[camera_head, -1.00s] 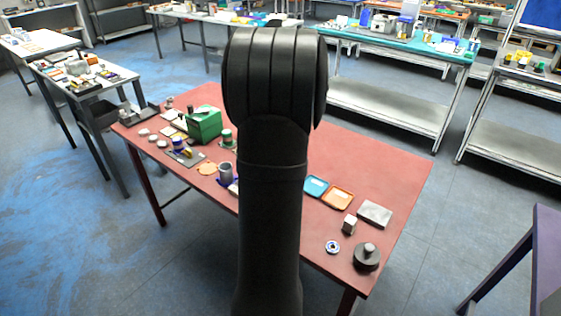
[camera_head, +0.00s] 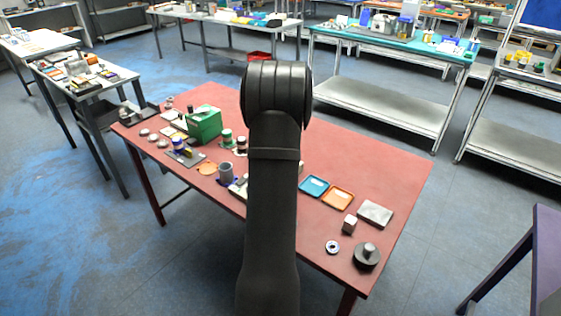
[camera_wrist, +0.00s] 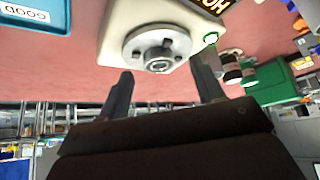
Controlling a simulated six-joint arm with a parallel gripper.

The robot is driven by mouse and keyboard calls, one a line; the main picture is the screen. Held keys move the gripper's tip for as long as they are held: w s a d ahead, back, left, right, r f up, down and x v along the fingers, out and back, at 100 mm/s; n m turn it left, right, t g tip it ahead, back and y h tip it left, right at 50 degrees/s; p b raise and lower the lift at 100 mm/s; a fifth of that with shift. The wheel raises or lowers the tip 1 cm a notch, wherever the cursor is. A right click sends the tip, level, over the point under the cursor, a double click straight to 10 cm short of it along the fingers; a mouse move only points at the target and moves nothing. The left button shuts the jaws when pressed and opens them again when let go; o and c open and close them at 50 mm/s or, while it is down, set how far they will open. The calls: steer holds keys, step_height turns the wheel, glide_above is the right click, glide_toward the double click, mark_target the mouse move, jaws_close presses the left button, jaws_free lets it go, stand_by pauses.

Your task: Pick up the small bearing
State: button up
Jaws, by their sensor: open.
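A small ring with a dark centre (camera_head: 332,247), which looks like the bearing, lies flat on the red table near its front right edge in the head view. My gripper (camera_wrist: 163,84) shows in the wrist view with its two dark fingers spread and nothing between them. Beyond the fingertips is a grey round disc (camera_wrist: 157,46) with holes and a central hub, on a pale block (camera_wrist: 112,30). I cannot tell whether the fingers touch it. In the head view my arm hides the gripper and the table's middle.
A blue tray (camera_head: 314,187) marked GOOD and an orange tray (camera_head: 338,198) lie right of my arm. A dark round base with a knob (camera_head: 366,256) and a metal cube (camera_head: 349,224) stand near the ring. A green box (camera_head: 205,124) stands left. The table's right back is clear.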

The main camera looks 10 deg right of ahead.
steer(key=shift+x, duration=0.8)
steer(key=c, duration=1.2)
steer(key=shift+o, duration=0.2)
steer(key=shift+r, duration=0.15)
